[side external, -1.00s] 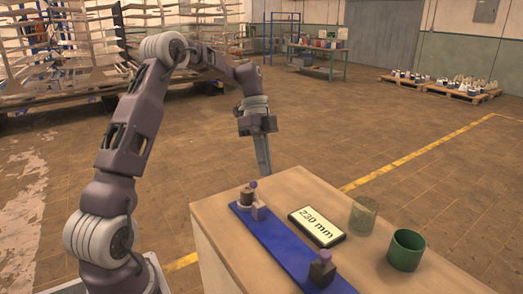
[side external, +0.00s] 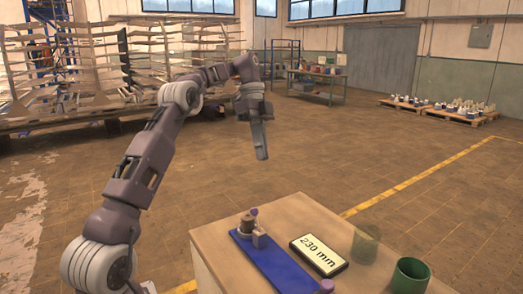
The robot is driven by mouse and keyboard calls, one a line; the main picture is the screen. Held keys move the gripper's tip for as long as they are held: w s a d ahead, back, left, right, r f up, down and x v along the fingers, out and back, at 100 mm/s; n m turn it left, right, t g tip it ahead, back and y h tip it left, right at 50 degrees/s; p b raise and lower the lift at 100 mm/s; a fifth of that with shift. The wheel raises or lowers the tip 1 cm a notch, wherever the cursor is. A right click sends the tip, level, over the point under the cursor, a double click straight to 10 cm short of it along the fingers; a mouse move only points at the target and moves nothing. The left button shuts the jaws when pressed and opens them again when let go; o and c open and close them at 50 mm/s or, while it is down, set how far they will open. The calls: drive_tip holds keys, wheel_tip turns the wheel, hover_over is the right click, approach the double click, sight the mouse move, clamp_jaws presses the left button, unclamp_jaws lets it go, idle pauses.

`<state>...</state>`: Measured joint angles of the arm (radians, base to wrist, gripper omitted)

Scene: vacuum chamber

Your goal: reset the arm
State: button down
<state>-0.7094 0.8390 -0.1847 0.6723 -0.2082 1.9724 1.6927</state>
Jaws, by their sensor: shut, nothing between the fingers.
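My gripper (side external: 262,154) is shut and empty. It hangs in the air above and behind the far left part of the bench (side external: 213,240), fingers pointing down and apart from everything. My arm reaches up from the lower left and bends over at the top. On the bench lies a blue strip (side external: 275,268). A brown piece on a pale base (side external: 246,225) and a small grey block (side external: 259,240) stand at its far end, with a small purple ball (side external: 254,211) by them. A purple piece (side external: 327,286) at its near end is cut off by the picture's edge.
A dark-framed sign reading 230 mm (side external: 319,256) lies right of the strip. A see-through cup (side external: 365,245) and a green cup (side external: 410,275) stand further right. Racks (side external: 70,80), a green table (side external: 316,82) and loaded pallets (side external: 440,109) stand far off. Open floor surrounds the bench.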

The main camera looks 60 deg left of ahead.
drive_tip(key=s+d+r+n+t+y, duration=0.1)
drive_tip(key=s+d+r+n+y, duration=0.15)
drive_tip(key=s+d, duration=0.4)
drive_tip(key=s+d+r+n+t+y, duration=0.2)
drive_tip(key=s+d+r+n, duration=0.15)
drive_tip(key=d, duration=0.65)
drive_tip(key=s+d+f+n+t, duration=0.2)
drive_tip(key=s+f+n, duration=0.1)
drive_tip(key=s, duration=0.5)
drive_tip(key=s+d+f+n+t, duration=0.1)
drive_tip(key=s+d+f+n, duration=0.1)
drive_tip(key=s+f+n, duration=0.2)
drive_tip(key=s, duration=0.3)
drive_tip(key=shift+s+d+f+n+t+y, duration=0.25)
drive_tip(key=shift+s+d+n+t+y, duration=0.05)
drive_tip(key=shift+s+d+t+y, duration=0.1)
